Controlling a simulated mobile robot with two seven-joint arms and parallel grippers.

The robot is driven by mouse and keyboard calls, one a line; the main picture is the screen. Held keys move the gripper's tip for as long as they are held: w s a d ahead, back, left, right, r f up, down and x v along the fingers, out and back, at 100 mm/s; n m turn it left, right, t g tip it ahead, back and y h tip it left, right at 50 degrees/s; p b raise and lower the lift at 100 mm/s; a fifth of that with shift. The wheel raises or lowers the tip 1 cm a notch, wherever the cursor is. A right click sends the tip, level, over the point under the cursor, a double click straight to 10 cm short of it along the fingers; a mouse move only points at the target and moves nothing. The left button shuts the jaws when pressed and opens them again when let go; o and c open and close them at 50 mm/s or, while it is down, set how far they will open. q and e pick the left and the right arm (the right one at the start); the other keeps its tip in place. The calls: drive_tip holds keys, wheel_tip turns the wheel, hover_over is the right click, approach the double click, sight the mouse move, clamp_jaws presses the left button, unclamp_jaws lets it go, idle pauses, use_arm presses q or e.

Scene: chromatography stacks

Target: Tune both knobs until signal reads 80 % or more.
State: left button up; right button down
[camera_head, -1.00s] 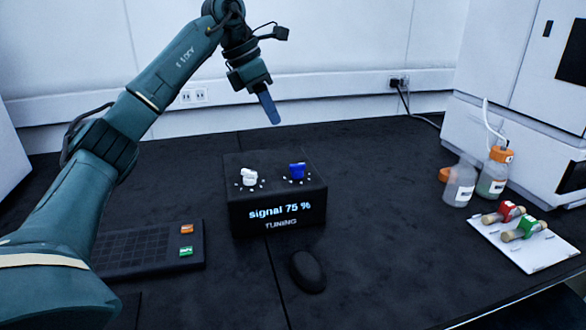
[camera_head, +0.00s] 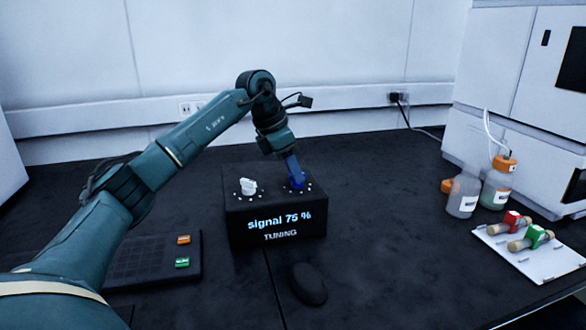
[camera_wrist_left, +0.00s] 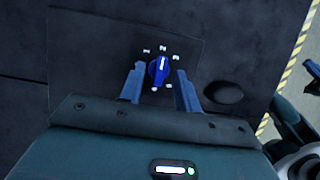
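The black tuning box (camera_head: 240,235) stands mid-table, its display reading "signal 75 %" above "TUNING". The white knob (camera_head: 248,187) is on the left of its top, with nothing touching it. The blue knob (camera_head: 297,181) is on the right, partly hidden by my left gripper (camera_head: 295,178), which points down over it. In the left wrist view, the blue knob (camera_wrist_left: 159,71) sits between the spread fingers of my left gripper (camera_wrist_left: 160,82), with a gap on each side. Its white mark points toward the top of that view, among dial marks. My right gripper is not in view.
A dark mouse (camera_head: 309,284) lies in front of the box. A dark keypad (camera_head: 150,258) with orange and green keys is at left. Bottles (camera_head: 463,194) and a white tray (camera_head: 520,262) with capped tubes are at right. A white instrument (camera_head: 510,165) stands behind them.

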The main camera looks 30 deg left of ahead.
use_arm(q)
clamp_jaws()
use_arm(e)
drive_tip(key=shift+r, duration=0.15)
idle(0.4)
